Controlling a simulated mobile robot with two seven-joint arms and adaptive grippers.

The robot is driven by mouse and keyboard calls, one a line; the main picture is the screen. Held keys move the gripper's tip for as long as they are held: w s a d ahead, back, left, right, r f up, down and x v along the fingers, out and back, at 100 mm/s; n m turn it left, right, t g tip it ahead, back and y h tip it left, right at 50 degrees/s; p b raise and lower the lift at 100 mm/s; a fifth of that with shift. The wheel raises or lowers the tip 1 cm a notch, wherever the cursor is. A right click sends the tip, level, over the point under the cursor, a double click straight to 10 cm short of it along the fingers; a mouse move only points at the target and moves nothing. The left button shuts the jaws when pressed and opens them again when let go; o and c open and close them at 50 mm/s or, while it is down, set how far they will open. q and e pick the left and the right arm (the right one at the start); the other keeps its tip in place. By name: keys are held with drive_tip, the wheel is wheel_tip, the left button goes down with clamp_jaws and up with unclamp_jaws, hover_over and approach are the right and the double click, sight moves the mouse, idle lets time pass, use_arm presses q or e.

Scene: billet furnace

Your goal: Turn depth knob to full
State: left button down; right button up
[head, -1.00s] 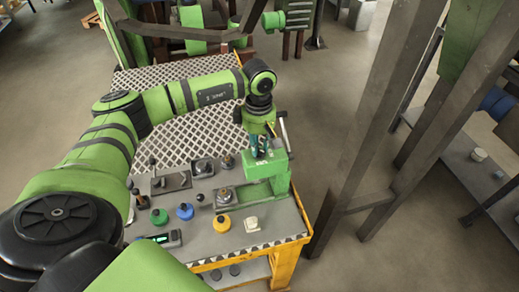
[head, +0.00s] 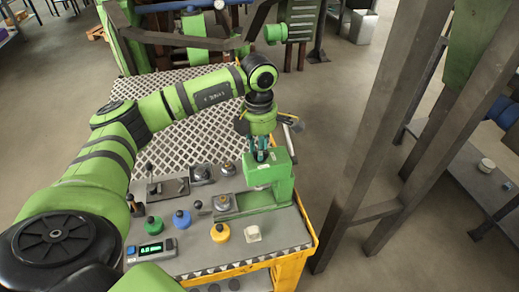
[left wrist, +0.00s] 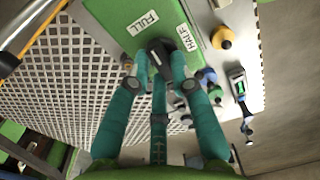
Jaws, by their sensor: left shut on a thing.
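The depth knob (left wrist: 158,50) is black and sits on the green top of a small press, between a FULL label (left wrist: 143,22) and a HALF label (left wrist: 187,37) in the left wrist view. My left gripper (left wrist: 160,68) is shut on the knob, its teal fingers around it. The fingers hide part of the knob, and I cannot tell exactly which mark it points at. In the head view the left gripper (head: 261,150) points down onto the green press (head: 274,176). My right gripper is not in view.
The press stands on a grey yellow-framed cart (head: 290,238). A yellow button (head: 220,232), a blue button (head: 181,217), a green button (head: 153,223) and a lit display (head: 151,249) are nearby. A steel post (head: 365,130) stands right of the cart.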

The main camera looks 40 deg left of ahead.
use_arm(q)
drive_tip(key=shift+n, duration=0.5)
drive_tip(key=c, duration=1.1)
unclamp_jaws()
drive_tip(key=shift+a, duration=0.1)
drive_tip(key=shift+r, duration=0.35)
wheel_tip(320, 180, up, 11)
drive_tip(key=shift+r, duration=0.15)
